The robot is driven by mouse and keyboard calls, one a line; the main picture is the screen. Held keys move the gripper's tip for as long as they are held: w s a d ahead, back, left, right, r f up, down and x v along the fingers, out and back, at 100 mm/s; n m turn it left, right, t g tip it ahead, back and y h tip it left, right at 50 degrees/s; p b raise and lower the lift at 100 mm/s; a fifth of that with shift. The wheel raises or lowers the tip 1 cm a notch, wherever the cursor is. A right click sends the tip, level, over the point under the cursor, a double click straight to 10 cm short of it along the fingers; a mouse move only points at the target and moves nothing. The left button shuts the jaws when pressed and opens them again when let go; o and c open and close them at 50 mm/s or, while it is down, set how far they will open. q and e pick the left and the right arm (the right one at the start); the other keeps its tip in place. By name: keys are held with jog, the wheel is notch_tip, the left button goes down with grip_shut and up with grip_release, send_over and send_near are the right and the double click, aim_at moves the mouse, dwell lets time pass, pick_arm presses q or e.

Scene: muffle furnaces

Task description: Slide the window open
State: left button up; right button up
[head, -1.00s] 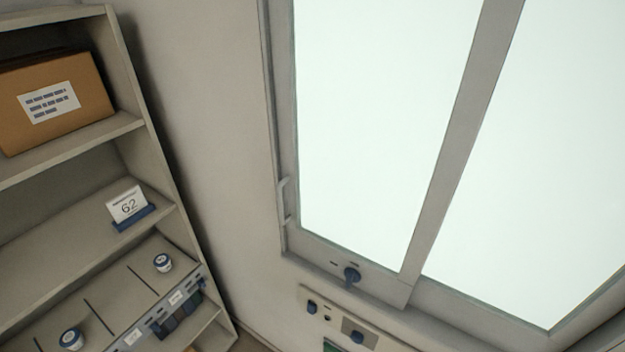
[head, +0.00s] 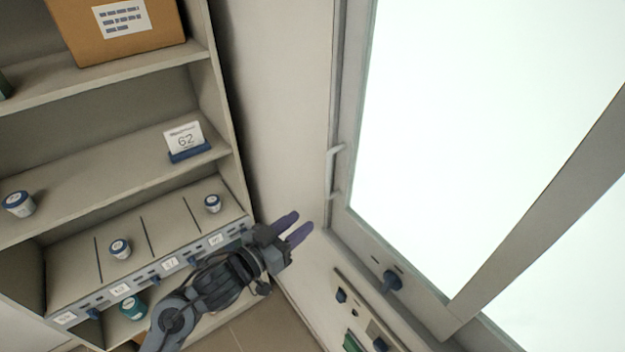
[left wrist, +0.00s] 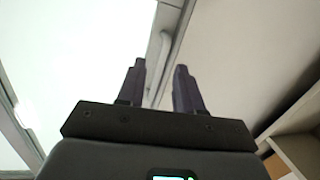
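The window (head: 352,130) is a grey frame with bright white panes, on the wall at the right in the head view. Its light grey bar handle (head: 331,172) is upright on the left side of the frame. My right gripper is not in view.
A shelf unit (head: 228,110) at the left holds a cardboard box (head: 160,25), a card marked 62 (head: 185,138) and several small jars. A wall panel (head: 362,316) with knobs is below the window. The wall between shelf and window is bare.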

pick_arm(q)
jog(key=m, duration=0.1)
send_near(326, 179)
jog(key=f, duration=0.1)
jog(key=shift+t+h, duration=0.4)
jog(key=p+x, duration=0.1)
jog(key=x, duration=0.8)
jog(key=shift+w+r+p, duration=0.1)
jog(key=shift+w+p, duration=0.05)
jog(key=shift+p, duration=0.15)
jog(key=shift+x, duration=0.75)
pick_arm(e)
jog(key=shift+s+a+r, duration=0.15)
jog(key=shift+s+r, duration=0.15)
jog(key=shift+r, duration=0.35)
pick_arm(q)
grip_shut()
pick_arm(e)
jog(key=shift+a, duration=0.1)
